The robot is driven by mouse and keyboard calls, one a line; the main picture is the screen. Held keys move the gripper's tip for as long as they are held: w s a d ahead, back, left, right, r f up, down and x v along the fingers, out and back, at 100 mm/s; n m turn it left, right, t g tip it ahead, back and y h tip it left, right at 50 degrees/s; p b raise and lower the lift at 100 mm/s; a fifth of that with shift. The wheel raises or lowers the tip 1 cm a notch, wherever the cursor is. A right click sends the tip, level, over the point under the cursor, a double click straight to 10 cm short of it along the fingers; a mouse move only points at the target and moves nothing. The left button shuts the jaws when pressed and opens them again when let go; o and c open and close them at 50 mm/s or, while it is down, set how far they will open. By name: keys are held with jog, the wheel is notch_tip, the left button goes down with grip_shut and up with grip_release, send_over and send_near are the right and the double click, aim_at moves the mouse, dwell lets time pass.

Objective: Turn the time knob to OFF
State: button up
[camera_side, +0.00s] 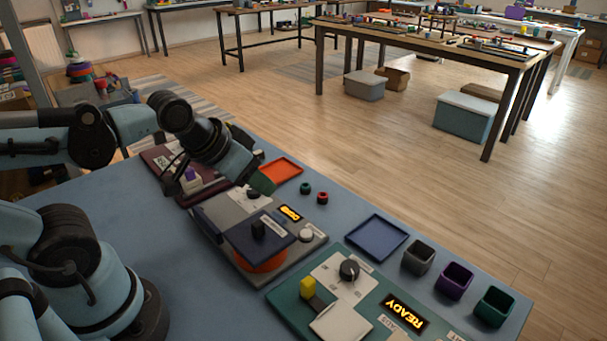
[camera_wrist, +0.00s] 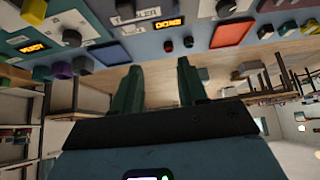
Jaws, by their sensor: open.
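Two dial knobs show in the side view. One dark knob (camera_side: 253,193) is at the back of the grey middle panel (camera_side: 312,247), partly behind my gripper. The other knob (camera_side: 349,270), black with a pale pointer, is on the green panel (camera_side: 284,297). I cannot read which is the time knob or what its pointer marks. In the wrist view, dark knobs show at the top right (camera_wrist: 225,8) and on the left panel (camera_wrist: 72,38). My gripper (camera_side: 262,183) appears above the middle panel's back edge; its green fingers are apart and empty in the wrist view (camera_wrist: 158,67).
The middle panel carries a lit display (camera_side: 290,213), a white button (camera_side: 306,235) and a dark blue lid (camera_side: 272,243) with a black handle. An orange tray (camera_side: 281,170), a blue tray (camera_side: 377,238) and grey (camera_side: 418,257), purple (camera_side: 454,281) and green (camera_side: 495,306) cups stand nearby.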

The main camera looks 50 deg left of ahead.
jog(key=o, duration=0.3)
jog(key=shift+w+a, duration=0.1)
jog(key=shift+o, duration=0.2)
jog(key=m+g, duration=0.7)
jog(key=m, duration=0.6)
send_over(253, 190)
notch_tip(253, 190, down, 12)
jog(key=c, duration=1)
